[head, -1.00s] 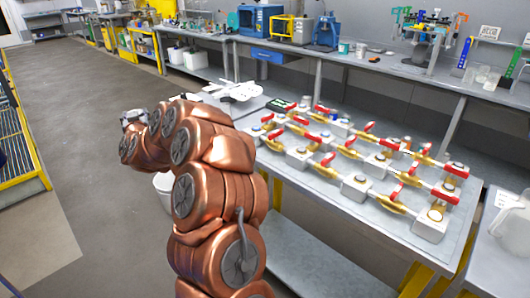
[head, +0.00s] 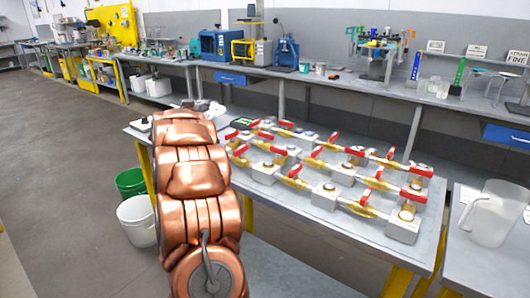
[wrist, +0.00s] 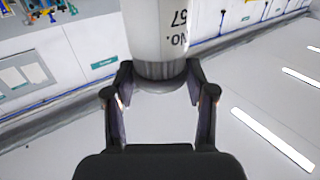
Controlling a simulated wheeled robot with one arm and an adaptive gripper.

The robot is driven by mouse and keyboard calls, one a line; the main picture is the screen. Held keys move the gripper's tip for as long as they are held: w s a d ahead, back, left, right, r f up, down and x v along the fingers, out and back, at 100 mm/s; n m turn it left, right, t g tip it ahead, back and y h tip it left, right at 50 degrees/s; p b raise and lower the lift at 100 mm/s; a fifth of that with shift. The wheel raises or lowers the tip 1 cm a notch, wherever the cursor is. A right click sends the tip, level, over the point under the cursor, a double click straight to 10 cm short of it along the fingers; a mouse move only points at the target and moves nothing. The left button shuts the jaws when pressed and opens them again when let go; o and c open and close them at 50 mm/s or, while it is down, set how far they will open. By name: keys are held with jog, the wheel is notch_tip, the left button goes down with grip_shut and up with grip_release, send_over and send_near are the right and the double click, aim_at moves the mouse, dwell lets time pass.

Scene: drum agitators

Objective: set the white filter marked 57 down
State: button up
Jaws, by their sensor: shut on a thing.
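The white filter (wrist: 156,25) fills the top middle of the wrist view, with "No. 57" printed upside down on it. My gripper (wrist: 160,72) is shut on it, with one finger on each side of its grey end band. In the head view my copper arm reaches toward the left end of the valve table (head: 272,202) and hides the gripper and the filter. I cannot tell how far the filter is from any surface.
Rows of brass valves with red handles (head: 293,171) crowd the valve table. A green bucket (head: 130,182) and a white bucket (head: 137,222) stand on the floor to its left. A clear jug (head: 495,215) stands on the right table. The floor at left is open.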

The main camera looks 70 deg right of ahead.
jog(key=shift+f, duration=4.95)
jog(key=shift+f+b, duration=0.15)
jog(key=shift+b, duration=0.15)
jog(key=o, duration=1.3)
jog(key=shift+o, duration=0.2)
jog(key=b+v, duration=0.1)
jog(key=v, duration=1.1)
